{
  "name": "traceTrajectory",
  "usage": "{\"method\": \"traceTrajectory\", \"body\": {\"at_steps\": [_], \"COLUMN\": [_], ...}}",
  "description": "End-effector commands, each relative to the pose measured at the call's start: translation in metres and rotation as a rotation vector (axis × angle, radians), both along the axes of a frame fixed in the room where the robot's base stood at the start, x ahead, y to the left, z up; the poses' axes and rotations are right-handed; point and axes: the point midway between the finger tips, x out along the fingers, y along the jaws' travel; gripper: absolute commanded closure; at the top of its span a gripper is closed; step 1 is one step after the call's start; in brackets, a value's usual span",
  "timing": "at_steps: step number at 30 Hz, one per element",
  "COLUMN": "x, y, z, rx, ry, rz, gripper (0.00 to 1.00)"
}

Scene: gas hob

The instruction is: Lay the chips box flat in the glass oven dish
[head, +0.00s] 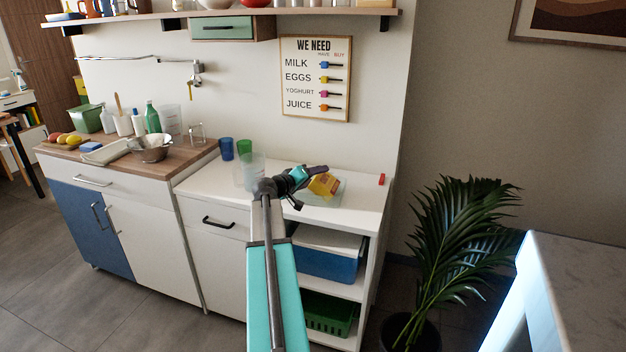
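The yellow chips box (326,186) is tilted, at or just above the glass oven dish (337,199) on the white counter. My gripper (317,170) is at the box's upper left edge, with one dark finger showing above it. The other finger is hidden, so I cannot tell whether the gripper is shut on the box. The clear dish shows only partly around and below the box. I cannot tell whether the box touches the dish floor.
A clear container (249,172), a blue cup (226,149) and a green cup (244,148) stand left of my gripper. A small red object (381,179) lies at the counter's right end. The counter front right of the dish is clear. A potted plant (450,250) stands to the right.

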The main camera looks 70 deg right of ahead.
Motion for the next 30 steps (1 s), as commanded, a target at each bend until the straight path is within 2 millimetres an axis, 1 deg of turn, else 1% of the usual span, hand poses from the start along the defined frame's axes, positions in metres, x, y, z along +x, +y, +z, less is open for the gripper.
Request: {"method": "traceTrajectory", "body": {"at_steps": [5,11,17,30], "x": [0.000,0.004,0.009,0.024], "y": [0.003,0.016,0.040,0.102], "z": [0.001,0.004,0.011,0.027], "rx": [-0.001,-0.001,-0.002,-0.002], "ry": [0.000,0.001,0.000,0.001], "rz": [-0.001,0.002,0.002,0.003], "gripper": [0.43,0.43,0.43,0.43]}}
